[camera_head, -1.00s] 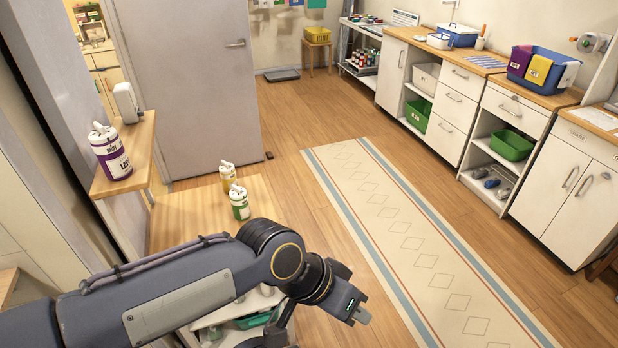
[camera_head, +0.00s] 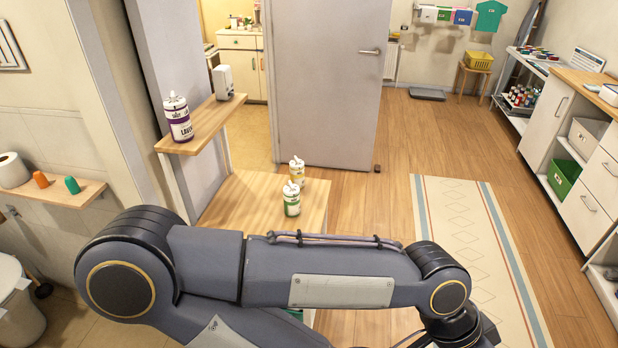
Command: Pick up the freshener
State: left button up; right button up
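No label reading freshener can be made out. Small upright pieces, one orange (camera_head: 40,180) and one teal (camera_head: 72,185), stand on a wall shelf at the left. A purple-labelled canister (camera_head: 178,118) and a white box-like item (camera_head: 223,82) stand on a higher wooden shelf. A yellow-labelled canister (camera_head: 297,170) and a green-labelled canister (camera_head: 291,199) stand on a lower wooden top. My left arm crosses the bottom of the view, in front of that top. Its wrist is at the lower right, and its fingers are hidden or cut off. My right gripper is out of view.
The left wall shelf (camera_head: 95,192) also holds a toilet roll (camera_head: 12,170), with a toilet (camera_head: 20,305) below. A grey door (camera_head: 325,80) stands open behind the canisters. A rug (camera_head: 470,230) lies on clear floor at the right, beside white cabinets (camera_head: 590,205).

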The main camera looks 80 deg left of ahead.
aim_at(296, 176)
jog(key=i+j+u, duration=0.1)
jog(key=i+u, duration=0.6)
jog(key=u, duration=0.15)
jog(key=i+l+u, duration=0.15)
jog(key=i+u, duration=0.25)
jog(key=i+j+u, duration=0.2)
jog(key=u, duration=0.25)
jog(key=i+u, duration=0.65)
jog(key=u, duration=0.2)
jog(key=i+u, duration=0.3)
jog(key=u, duration=0.15)
jog(key=i+l+u, duration=0.25)
jog(key=u, duration=0.2)
jog(key=i+j+u, duration=0.1)
jog(key=u, duration=0.35)
jog(key=i+u, duration=0.25)
jog(key=u, duration=0.2)
jog(key=i+u, duration=0.2)
jog(key=u, duration=0.3)
jog(key=i+u, duration=0.15)
jog(key=u, duration=0.3)
jog(key=l, duration=0.1)
